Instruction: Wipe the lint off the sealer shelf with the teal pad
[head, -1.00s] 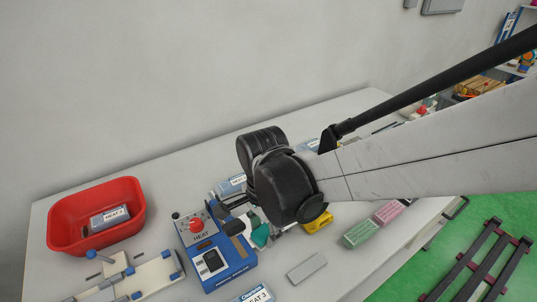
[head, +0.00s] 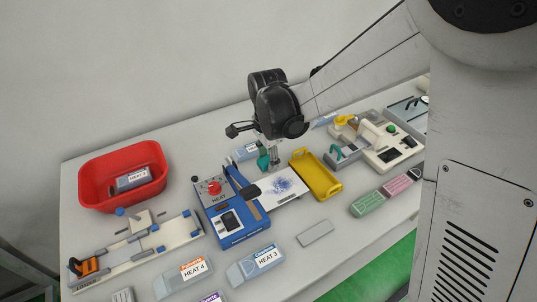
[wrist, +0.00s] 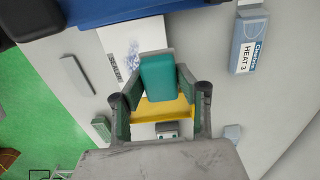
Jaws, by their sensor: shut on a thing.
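The blue sealer (head: 238,232), with a red knob and HEAT label, stands mid-table. Its white shelf (head: 268,203) extends to the right, and shows in the wrist view (wrist: 115,38). Blue-grey lint (head: 287,186) lies scattered on the shelf and shows beside the pad in the wrist view (wrist: 132,57). My gripper (head: 268,158) is shut on the teal pad (head: 263,163) at the shelf's back edge. In the wrist view the pad (wrist: 157,72) sits between both fingers, overlapping the shelf. I cannot tell whether it touches the shelf.
A yellow tray (head: 325,183) stands right of the shelf. A grey flat block (head: 316,233) and HEAT 3 pouch (head: 256,265) lie in front. A red bin (head: 93,183) stands at left, and a green box (head: 368,204) at right. The sealer's black-tipped lever (head: 250,191) rises near the shelf.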

